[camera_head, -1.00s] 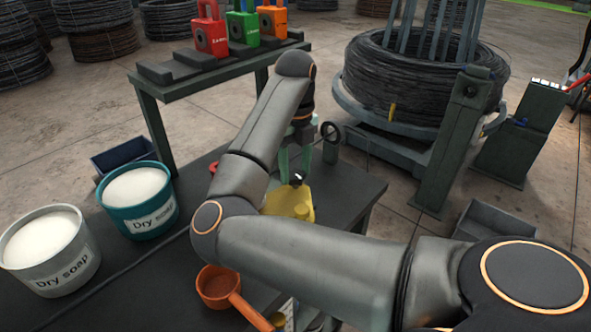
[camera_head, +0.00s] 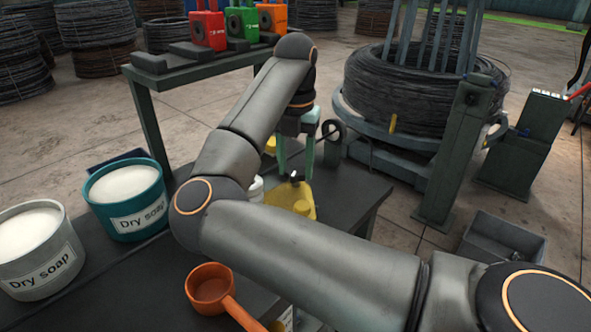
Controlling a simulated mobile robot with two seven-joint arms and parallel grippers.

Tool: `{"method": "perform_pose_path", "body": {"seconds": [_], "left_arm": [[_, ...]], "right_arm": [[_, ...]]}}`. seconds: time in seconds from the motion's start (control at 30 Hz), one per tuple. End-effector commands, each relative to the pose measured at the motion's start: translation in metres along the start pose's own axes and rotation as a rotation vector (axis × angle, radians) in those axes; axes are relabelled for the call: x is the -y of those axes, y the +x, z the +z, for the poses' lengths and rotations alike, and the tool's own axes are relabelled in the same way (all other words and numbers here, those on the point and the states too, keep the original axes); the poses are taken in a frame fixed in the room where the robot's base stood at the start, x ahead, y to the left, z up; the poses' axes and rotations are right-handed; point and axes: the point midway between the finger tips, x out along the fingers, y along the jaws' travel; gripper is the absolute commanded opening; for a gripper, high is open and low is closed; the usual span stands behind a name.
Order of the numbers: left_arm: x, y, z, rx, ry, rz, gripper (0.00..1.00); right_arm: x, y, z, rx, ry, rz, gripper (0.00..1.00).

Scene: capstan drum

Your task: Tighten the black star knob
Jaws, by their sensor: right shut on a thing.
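A yellow block-like device (camera_head: 304,205) stands on the dark bench, partly hidden behind my right arm. A small black knob (camera_head: 296,176) sits at its top, and its star shape is too small to make out. My right gripper (camera_head: 296,174) points down from above, with its pale green fingers on either side of the knob. It is shut on the black knob. My left gripper is not in view.
Teal (camera_head: 126,196) and white (camera_head: 38,248) dry soap buckets stand at left. An orange scoop (camera_head: 210,290) lies in front of my arm. A raised shelf (camera_head: 190,80) holds red, green and orange boxes. A wire coil (camera_head: 425,95) stands behind.

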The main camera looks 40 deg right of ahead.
Motion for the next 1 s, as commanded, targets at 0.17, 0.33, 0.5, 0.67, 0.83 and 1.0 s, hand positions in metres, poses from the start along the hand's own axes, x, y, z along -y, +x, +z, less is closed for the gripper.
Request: {"method": "perform_pose_path", "body": {"seconds": [0.17, 0.33, 0.5, 0.67, 0.83, 1.0], "left_arm": [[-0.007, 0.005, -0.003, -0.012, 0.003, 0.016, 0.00], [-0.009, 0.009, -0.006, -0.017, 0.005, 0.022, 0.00], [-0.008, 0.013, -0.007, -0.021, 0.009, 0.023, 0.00], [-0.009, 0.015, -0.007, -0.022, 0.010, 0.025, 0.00], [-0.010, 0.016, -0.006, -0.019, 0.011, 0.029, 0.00], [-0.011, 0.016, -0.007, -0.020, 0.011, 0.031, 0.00]], "right_arm": [[0.000, 0.001, 0.000, 0.003, 0.166, 0.001, 0.00], [0.000, 0.000, 0.001, 0.003, 0.327, 0.001, 0.00], [0.000, 0.000, 0.001, 0.003, 0.489, 0.002, 0.00], [0.000, 0.000, 0.001, 0.003, 0.641, 0.001, 0.00], [0.000, 0.000, 0.001, 0.003, 0.802, 0.001, 0.00], [0.000, -0.001, 0.001, 0.004, 0.964, 0.002, 0.00]]}}
